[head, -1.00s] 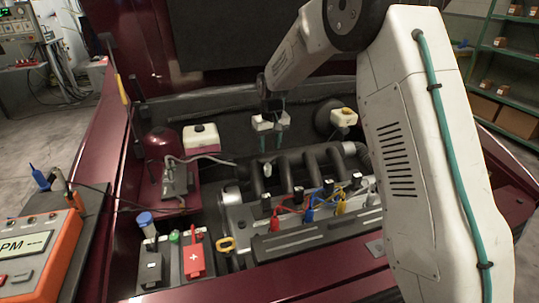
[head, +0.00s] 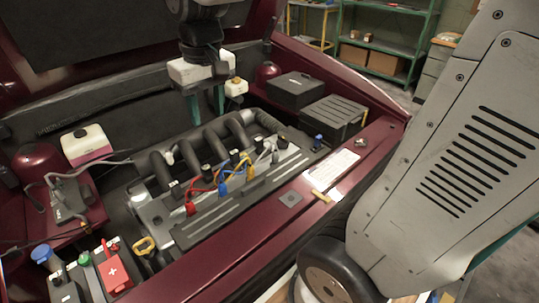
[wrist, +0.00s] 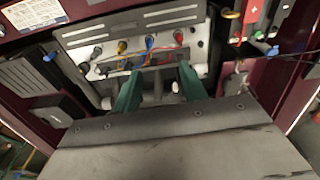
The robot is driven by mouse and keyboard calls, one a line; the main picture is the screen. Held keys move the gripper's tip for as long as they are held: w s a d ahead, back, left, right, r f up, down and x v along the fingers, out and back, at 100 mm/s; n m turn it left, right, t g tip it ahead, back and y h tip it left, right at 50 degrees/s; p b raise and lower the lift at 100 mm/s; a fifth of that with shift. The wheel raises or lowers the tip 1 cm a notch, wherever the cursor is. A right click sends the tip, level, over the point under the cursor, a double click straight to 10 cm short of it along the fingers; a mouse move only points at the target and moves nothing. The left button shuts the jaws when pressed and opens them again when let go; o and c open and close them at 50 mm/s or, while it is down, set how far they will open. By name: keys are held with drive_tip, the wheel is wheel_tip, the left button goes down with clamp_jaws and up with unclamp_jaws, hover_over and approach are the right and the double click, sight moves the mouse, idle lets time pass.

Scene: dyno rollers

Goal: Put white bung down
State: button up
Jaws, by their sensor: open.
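My gripper (head: 207,119) is open, with its two green fingers pointing down above the back of the engine (head: 220,190). It shows open in the wrist view too (wrist: 160,100), with nothing held between the fingers. A small white piece, which looks like the white bung (head: 168,157), is at the left end of the black curved intake pipes (head: 198,150), below and left of my gripper and apart from it. In the wrist view a small white piece (wrist: 176,87) shows beside one finger. What it rests on is too small to tell.
Red, blue and yellow clips (head: 223,188) with wires lie along the engine top. A white tank (head: 86,145) stands at left, a black box (head: 295,91) at right. The maroon front edge (head: 270,225) runs across the near side.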

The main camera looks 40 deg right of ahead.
drive_tip(key=s+f, duration=0.2)
drive_tip(key=s, duration=1.6)
drive_tip(key=shift+d+f+m, duration=0.15)
drive_tip(key=shift+d+m, duration=0.15)
